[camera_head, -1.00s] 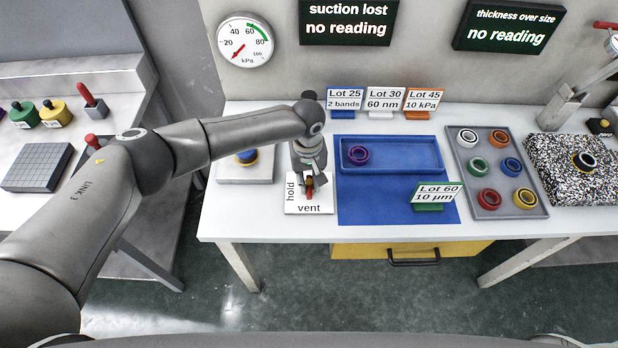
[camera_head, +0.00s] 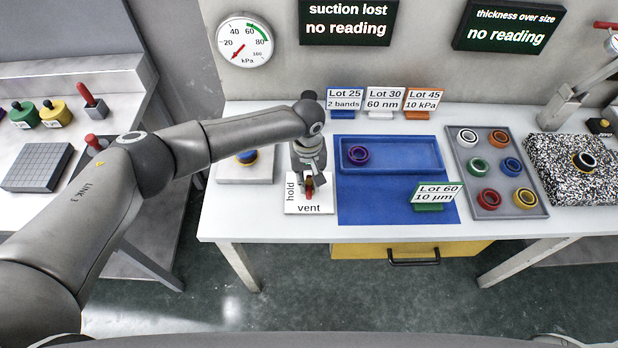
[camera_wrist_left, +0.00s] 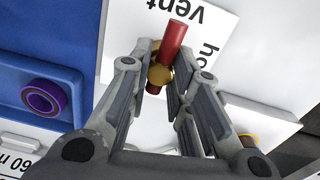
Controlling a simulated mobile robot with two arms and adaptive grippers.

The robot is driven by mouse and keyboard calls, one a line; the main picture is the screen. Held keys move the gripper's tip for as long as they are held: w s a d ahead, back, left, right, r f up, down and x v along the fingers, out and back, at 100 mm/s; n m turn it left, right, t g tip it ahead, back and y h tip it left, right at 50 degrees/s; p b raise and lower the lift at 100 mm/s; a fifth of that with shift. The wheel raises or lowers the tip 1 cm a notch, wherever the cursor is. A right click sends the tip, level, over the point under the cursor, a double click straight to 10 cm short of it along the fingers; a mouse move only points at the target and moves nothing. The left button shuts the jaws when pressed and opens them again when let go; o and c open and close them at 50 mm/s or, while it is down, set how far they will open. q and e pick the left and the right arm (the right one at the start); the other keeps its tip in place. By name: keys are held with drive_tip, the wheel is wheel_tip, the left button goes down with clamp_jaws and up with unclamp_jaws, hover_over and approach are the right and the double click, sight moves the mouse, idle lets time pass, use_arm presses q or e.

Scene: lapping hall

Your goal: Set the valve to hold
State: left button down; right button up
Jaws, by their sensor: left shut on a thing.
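The valve has a red lever (camera_wrist_left: 172,42) and a brass hub (camera_wrist_left: 160,74). It sits on a white plate (camera_head: 293,208) marked "hold" on its left side and "vent" along its front edge. In the head view the red lever (camera_head: 309,184) points towards the front, at "vent". My left gripper (camera_head: 309,178) reaches down over the plate and is shut on the valve lever. In the left wrist view its two fingers (camera_wrist_left: 163,84) stand on either side of the lever and hub, hiding part of them. My right gripper is not in view.
A gauge (camera_head: 245,42) on the wall has its red needle near the low end. A sign (camera_head: 347,20) reads "suction lost, no reading". A blue tray (camera_head: 400,168) with a purple ring (camera_head: 358,155) lies right of the valve.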

use_arm(q)
drive_tip(key=shift+m, duration=0.3)
drive_tip(key=m, duration=0.3)
drive_tip(key=shift+m, duration=0.4)
drive_tip(key=m, duration=0.4)
drive_tip(key=shift+m+p, duration=0.3)
drive_tip(key=m, duration=0.4)
drive_tip(key=shift+m, duration=2.1)
drive_tip(key=shift+r, duration=0.1)
drive_tip(key=c, duration=1.3)
unclamp_jaws()
